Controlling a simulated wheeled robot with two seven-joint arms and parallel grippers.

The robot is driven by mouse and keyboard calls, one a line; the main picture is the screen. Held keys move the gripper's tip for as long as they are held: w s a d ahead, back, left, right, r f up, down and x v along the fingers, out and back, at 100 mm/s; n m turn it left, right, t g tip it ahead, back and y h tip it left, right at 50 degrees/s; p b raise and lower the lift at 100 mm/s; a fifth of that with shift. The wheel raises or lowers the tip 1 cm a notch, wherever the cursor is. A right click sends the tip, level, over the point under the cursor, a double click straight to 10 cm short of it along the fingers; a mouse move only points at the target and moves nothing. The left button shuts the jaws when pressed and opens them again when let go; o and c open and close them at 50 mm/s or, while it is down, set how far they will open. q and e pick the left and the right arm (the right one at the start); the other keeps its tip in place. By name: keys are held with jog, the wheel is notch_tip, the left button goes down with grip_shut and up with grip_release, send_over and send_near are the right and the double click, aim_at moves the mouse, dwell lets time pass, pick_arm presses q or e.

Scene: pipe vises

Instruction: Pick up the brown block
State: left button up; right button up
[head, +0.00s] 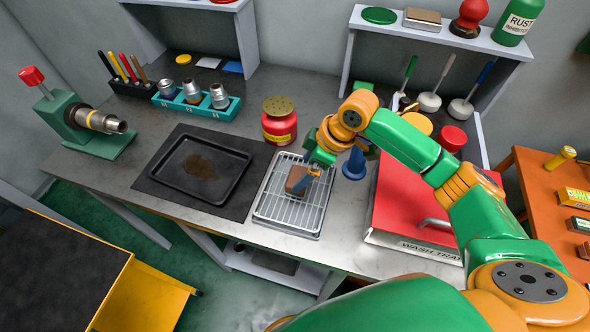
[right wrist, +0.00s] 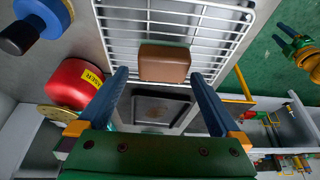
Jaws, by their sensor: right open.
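The brown block (head: 298,180) lies on the wire rack (head: 268,208) in the head view, partly hidden behind my right gripper (head: 312,172). In the right wrist view the brown block (right wrist: 164,64) sits on the rack's bars, centred between and just beyond the blue fingertips. My right gripper (right wrist: 160,80) is open and empty, with a finger on either side of the block's line and no clear contact. A green and orange part with blue finger-like tips, likely my left gripper (right wrist: 292,42), shows small at the upper right of the right wrist view.
A black tray (head: 160,172) lies left of the rack. A red canister (head: 279,128) stands behind it, and a blue stand (head: 354,164) is close to its right. A red-lidded wash tray (head: 395,215) lies further right. A shelf (head: 425,32) overhangs the back.

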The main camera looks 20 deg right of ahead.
aim_at(298, 176)
jog(key=x, duration=0.3)
jog(key=shift+s+a+f, duration=0.25)
jog(key=shift+s+a, duration=0.05)
jog(key=shift+s, duration=0.05)
jog(key=shift+w+f, duration=0.25)
jog(key=shift+w, duration=0.2)
jog(key=shift+s+r, duration=0.15)
jog(key=shift+s, duration=0.1)
jog(key=c, duration=1.2)
pick_arm(q)
jog(key=shift+s+r, duration=0.3)
jog(key=shift+r, duration=0.15)
pick_arm(e)
jog(key=shift+w, duration=0.1)
jog(key=shift+c, duration=0.2)
jog(key=shift+r, duration=0.15)
notch_tip(298, 176, up, 3)
jog(key=shift+f+b, duration=0.1)
jog(key=shift+b, duration=0.45)
pick_arm(q)
jog(key=shift+f, duration=0.8)
pick_arm(e)
jog(key=s+a+r, duration=0.4)
jog(key=s+r, duration=0.5)
jog(key=s, duration=0.4)
jog(key=shift+s+r, duration=0.25)
jog(key=shift+r, duration=0.15)
